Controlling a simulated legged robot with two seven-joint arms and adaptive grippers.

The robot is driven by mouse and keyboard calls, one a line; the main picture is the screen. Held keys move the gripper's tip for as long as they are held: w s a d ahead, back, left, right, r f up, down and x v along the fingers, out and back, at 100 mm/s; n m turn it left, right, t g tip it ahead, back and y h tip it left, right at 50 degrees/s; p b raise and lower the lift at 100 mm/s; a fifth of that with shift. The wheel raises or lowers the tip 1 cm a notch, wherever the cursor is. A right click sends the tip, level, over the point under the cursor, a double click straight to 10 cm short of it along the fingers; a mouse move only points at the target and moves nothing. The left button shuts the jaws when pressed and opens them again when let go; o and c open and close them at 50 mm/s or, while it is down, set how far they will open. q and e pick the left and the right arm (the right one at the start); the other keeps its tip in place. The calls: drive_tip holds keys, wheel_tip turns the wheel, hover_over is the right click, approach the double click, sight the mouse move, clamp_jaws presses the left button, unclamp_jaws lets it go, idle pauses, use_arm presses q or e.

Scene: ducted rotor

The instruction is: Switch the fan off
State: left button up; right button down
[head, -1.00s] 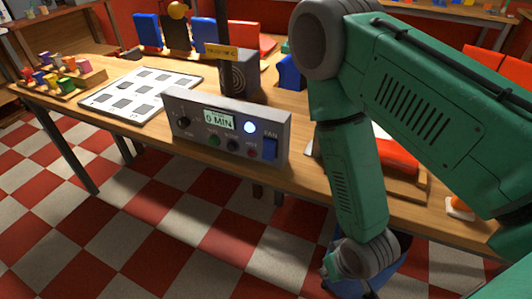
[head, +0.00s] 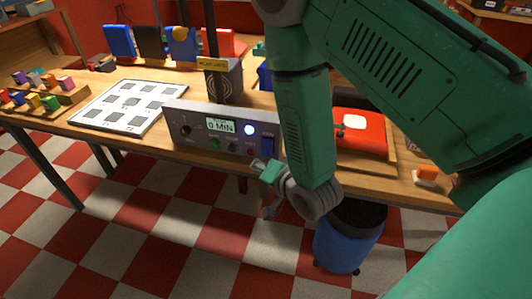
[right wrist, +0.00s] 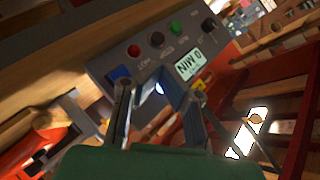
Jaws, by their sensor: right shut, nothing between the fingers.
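The grey control box (head: 222,122) stands at the table's front edge in the head view. It has a small display reading 0 MIN, several knobs and a round lit white-blue lamp (head: 249,129). The blue FAN switch (head: 267,143) is at its right end. In the right wrist view the box (right wrist: 184,38) appears turned, with the blue switch (right wrist: 119,72) just beyond the fingers. My right gripper (head: 257,165) is shut and empty, just in front of and below the box's lower right part. I cannot tell whether it touches the box. My left gripper is not in view.
A dark speaker-like box (head: 222,80) stands behind the control box. A white sheet with grey squares (head: 130,104) lies to the left. A red case (head: 360,132) is to the right, partly behind my arm. A blue bin (head: 345,243) stands on the floor below.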

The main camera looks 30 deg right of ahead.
sight(267, 148)
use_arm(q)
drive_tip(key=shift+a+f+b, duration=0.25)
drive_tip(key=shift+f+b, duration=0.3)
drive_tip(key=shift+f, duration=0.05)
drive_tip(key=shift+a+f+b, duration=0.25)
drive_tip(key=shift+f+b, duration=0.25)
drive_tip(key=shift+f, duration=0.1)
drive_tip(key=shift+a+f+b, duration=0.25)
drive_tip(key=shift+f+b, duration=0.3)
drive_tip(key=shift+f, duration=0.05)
use_arm(e)
drive_tip(key=w+d+f, duration=0.3)
drive_tip(key=w+d, duration=0.1)
drive_tip(key=w, duration=0.1)
drive_tip(key=shift+d+f, duration=0.2)
drive_tip(key=shift+d, duration=0.1)
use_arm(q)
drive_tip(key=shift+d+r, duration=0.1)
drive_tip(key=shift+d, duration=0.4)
use_arm(e)
drive_tip(key=shift+d+f, duration=0.15)
drive_tip(key=shift+d, duration=0.3)
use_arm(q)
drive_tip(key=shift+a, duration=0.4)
use_arm(e)
drive_tip(key=shift+a, duration=0.45)
